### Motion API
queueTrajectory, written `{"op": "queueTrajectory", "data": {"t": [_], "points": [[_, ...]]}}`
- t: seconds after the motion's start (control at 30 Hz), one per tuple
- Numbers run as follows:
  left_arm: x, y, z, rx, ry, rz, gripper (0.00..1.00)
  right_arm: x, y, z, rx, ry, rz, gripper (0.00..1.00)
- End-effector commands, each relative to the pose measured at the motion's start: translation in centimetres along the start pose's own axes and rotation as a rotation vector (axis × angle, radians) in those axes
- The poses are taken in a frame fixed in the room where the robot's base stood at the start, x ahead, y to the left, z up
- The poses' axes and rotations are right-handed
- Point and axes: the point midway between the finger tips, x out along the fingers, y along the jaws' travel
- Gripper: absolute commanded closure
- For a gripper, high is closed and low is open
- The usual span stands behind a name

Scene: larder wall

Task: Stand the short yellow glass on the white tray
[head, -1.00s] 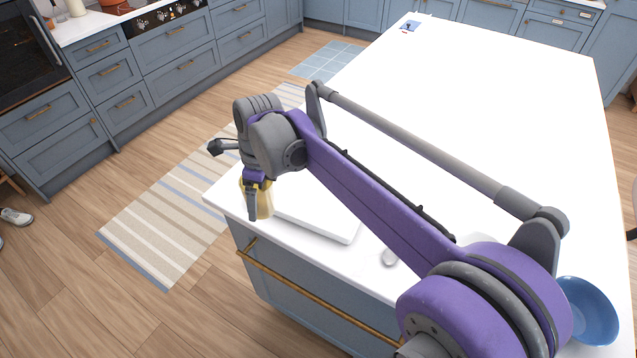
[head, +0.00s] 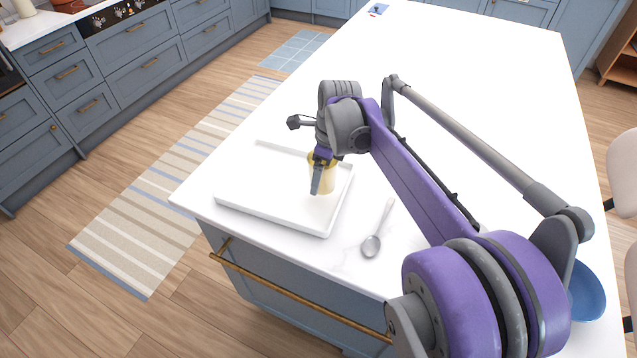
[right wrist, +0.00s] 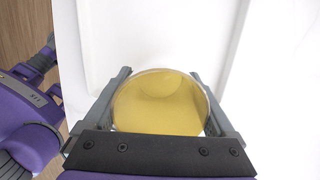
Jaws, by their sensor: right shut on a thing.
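The short yellow glass (head: 324,181) is upright between the fingers of my right gripper (head: 317,180), over the right part of the white tray (head: 262,220). In the right wrist view, the glass (right wrist: 160,103) fills the space between the two fingertips of the gripper (right wrist: 165,105), which is shut on it. The white tray (right wrist: 200,35) lies below it there. I cannot tell whether the base of the glass touches the tray floor. My left gripper is in no view.
A spoon (head: 372,245) lies on the white island top right of the tray. A blue bowl (head: 586,292) stands at the right, partly behind my arm. A brass rail (head: 300,298) runs along the front.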

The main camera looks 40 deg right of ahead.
Motion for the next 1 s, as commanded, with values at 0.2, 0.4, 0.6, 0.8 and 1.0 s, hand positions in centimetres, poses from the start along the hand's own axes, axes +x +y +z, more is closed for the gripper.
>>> {"op": "queueTrajectory", "data": {"t": [0.2, 0.4, 0.6, 0.8, 1.0], "points": [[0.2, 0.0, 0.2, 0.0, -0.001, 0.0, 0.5, 3.0, 0.0, -0.4, -0.001, 0.0, 0.0, 0.95], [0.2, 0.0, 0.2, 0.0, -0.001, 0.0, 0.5, 3.4, 0.0, -0.5, -0.001, 0.0, 0.0, 0.95], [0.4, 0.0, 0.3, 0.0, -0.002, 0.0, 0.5, 3.7, 0.0, -0.5, -0.001, 0.0, 0.0, 0.95], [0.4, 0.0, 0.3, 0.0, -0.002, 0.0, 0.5, 3.8, 0.0, -0.5, -0.001, 0.0, 0.0, 0.0], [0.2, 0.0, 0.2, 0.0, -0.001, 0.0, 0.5, 3.4, 0.0, -0.5, -0.001, 0.0, 0.0, 0.0]]}}
